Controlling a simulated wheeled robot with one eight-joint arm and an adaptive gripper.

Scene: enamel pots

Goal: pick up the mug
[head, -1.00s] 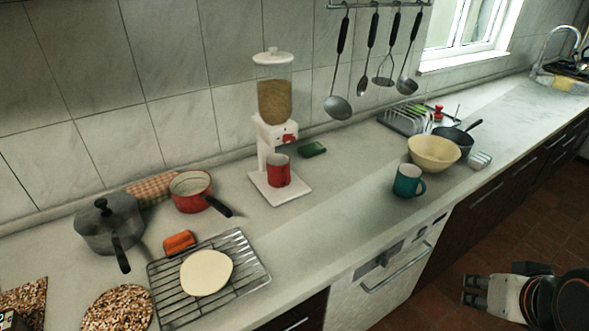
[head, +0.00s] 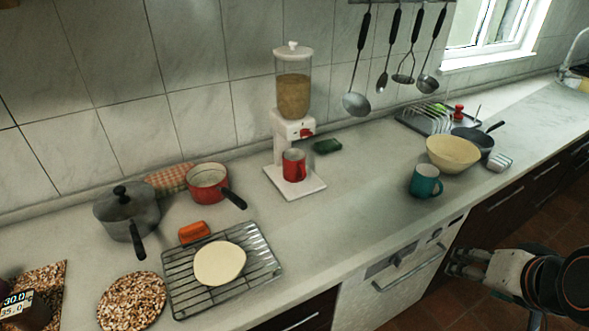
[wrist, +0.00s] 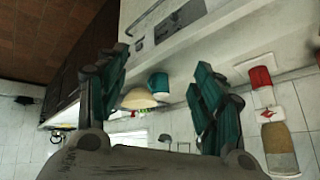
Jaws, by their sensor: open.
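A teal mug (head: 423,182) stands upright near the counter's front edge, its handle to the right; it also shows between my fingers in the wrist view (wrist: 158,83). A red mug (head: 294,166) stands on the white base of the cereal dispenser; it shows right of my fingers in the wrist view (wrist: 260,77). My gripper (head: 458,262) is open and empty in front of the counter, below and to the right of the teal mug, apart from it. In the wrist view my gripper's spread fingers (wrist: 162,72) touch nothing, and the picture is upside down.
A cream bowl (head: 453,155) stands close behind the teal mug, with a dark pan (head: 474,135) and a dish rack (head: 428,119) beyond. The cereal dispenser (head: 293,98) stands left. A wire rack (head: 262,275) lies front left. Counter (head: 350,215) between the mugs is clear.

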